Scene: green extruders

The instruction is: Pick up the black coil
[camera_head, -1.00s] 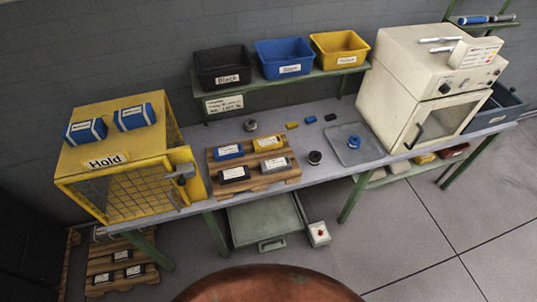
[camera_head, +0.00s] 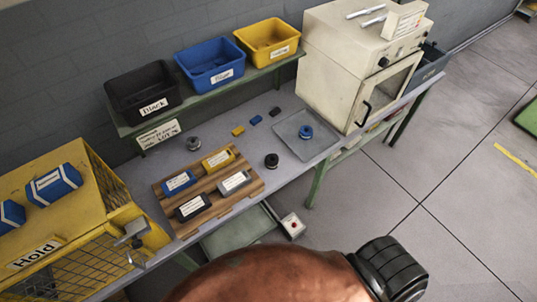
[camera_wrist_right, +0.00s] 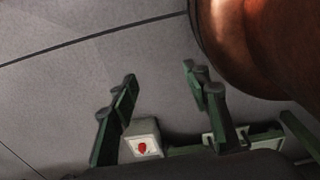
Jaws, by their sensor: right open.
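The black coil (camera_head: 271,160) sits on the grey table just right of the wooden board, in front of the metal tray. A grey coil (camera_head: 193,143) stands behind the board, and a blue coil (camera_head: 305,132) lies on the tray. My right gripper (camera_wrist_right: 158,80) shows only in the right wrist view. Its two green fingers are apart with nothing between them. Below it are the grey floor and a white box with a red button, not the coil. My left gripper is in neither view.
The wooden board (camera_head: 163,184) holds several labelled blocks. The tray (camera_head: 290,124) lies beside the cream oven (camera_head: 345,70). Black (camera_head: 143,90), blue (camera_head: 210,65) and yellow bins stand on a raised shelf. A yellow cage (camera_head: 100,205) occupies the left end. The white button box (camera_head: 292,224) is below the table's front edge.

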